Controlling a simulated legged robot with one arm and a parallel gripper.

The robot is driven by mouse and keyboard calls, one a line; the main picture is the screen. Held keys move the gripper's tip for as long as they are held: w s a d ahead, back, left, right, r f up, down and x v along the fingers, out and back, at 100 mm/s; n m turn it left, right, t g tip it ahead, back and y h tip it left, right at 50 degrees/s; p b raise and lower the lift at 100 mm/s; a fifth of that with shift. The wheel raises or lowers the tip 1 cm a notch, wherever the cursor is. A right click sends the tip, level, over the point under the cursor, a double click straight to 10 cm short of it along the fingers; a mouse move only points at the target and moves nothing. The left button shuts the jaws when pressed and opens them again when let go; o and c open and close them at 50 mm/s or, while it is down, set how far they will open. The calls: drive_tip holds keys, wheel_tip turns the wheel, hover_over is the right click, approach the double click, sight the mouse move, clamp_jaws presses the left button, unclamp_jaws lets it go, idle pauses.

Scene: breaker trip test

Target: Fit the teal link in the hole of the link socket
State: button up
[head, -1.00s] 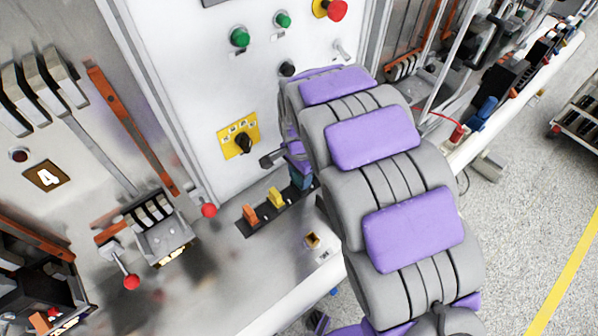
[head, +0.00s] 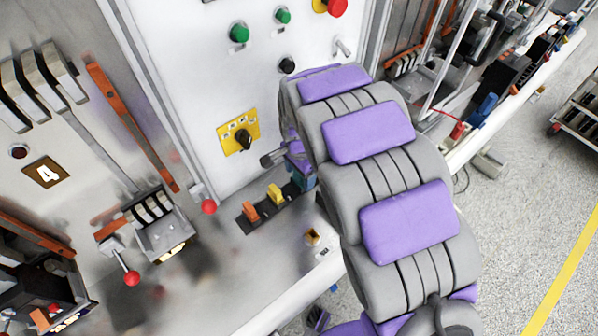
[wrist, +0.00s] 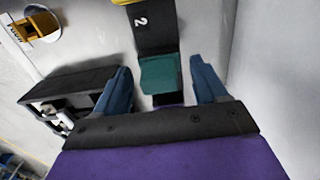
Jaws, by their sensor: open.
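The teal link (wrist: 158,75) is at the end of a black rack (wrist: 155,32) marked 2 in the wrist view. My gripper (wrist: 160,82) is open, with one blue finger on each side of the link and visible gaps between. In the head view my gripper is mostly hidden behind my arm, at the right end of the rack (head: 263,221); link and fingers are hard to tell apart there. The likely link socket, a small gold piece with a dark opening (head: 312,237), sits on the bench near its front edge. A gold piece in a white ring (wrist: 38,26) shows at upper left in the wrist view.
An orange link (head: 250,211) and a yellow link (head: 275,194) stand on the same rack. The panel with a yellow rotary switch (head: 239,132) rises behind. A dark box (wrist: 75,90) lies left of my fingers.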

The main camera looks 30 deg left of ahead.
drive_tip(key=shift+r, duration=0.1)
wheel_tip(320, 180, up, 17)
drive_tip(key=p, duration=0.2)
drive_tip(key=shift+w, duration=0.1)
idle(0.5)
drive_tip(key=s+d+r+n+b, duration=0.1)
drive_tip(key=s+d+r, duration=0.1)
drive_tip(key=d, duration=1.1)
drive_tip(key=s+d+r, duration=0.1)
drive_tip(key=s+d, duration=0.2)
drive_tip(key=d, duration=0.9)
drive_tip(key=s+d+f+n+g, duration=0.1)
drive_tip(key=s+d, duration=0.5)
drive_tip(key=s, duration=0.3)
drive_tip(key=s+d+f+n+b, duration=0.1)
drive_tip(key=s+d+f+n, duration=0.1)
drive_tip(key=s+d, duration=0.4)
drive_tip(key=s, duration=0.3)
drive_tip(key=shift+d+f+g, duration=0.3)
drive_tip(key=shift+g, duration=0.1)
drive_tip(key=shift+c, duration=0.5)
